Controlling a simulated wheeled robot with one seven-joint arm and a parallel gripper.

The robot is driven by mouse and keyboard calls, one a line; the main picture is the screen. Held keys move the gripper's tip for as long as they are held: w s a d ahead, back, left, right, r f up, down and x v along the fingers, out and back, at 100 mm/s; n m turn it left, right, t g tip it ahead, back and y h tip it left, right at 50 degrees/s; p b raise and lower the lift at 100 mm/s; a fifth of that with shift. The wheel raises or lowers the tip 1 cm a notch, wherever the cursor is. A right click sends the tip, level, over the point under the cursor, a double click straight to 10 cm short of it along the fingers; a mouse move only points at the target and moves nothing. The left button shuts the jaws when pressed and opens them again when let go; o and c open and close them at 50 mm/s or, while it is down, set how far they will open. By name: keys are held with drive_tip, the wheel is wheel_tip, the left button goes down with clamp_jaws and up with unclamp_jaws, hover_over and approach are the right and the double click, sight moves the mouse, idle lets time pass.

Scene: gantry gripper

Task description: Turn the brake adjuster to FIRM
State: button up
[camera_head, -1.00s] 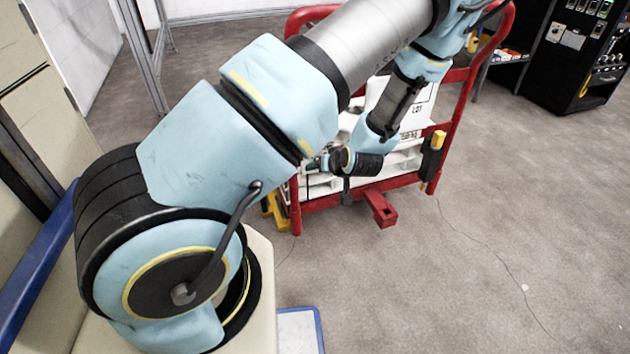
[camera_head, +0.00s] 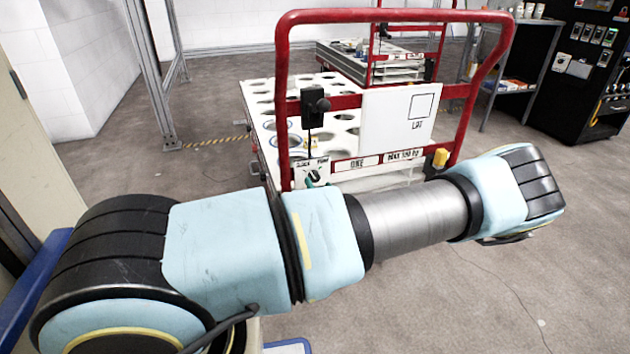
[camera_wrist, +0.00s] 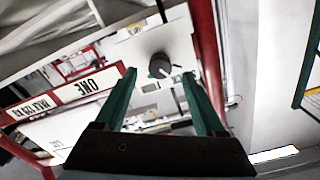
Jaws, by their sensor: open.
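The brake adjuster is a dark round knob (camera_head: 314,177) on a white panel at the lower left of the red cart frame. Small labels stand above it, the right one apparently FIRM. In the wrist view the knob (camera_wrist: 160,65) sits on its pale plate, with the lettering inverted. My gripper (camera_wrist: 159,74) is open, its two green fingers apart. The knob appears between and just beyond the fingertips, and I see no contact. Which way the knob points is too small to tell. In the head view my arm hides most of the gripper.
The red cart frame (camera_head: 282,95) rises around the panel, with a white LOT sign (camera_head: 398,115) and a black box (camera_head: 314,101) above the knob. A second cart (camera_head: 370,62) stands behind. A black cabinet (camera_head: 585,70) is at right. The floor at right is clear.

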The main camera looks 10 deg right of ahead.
sight(316, 179)
drive_tip(key=shift+w+a, duration=0.15)
drive_tip(key=shift+w, duration=0.95)
drive_tip(key=shift+w+a, duration=0.15)
drive_tip(key=shift+w, duration=0.95)
clamp_jaws()
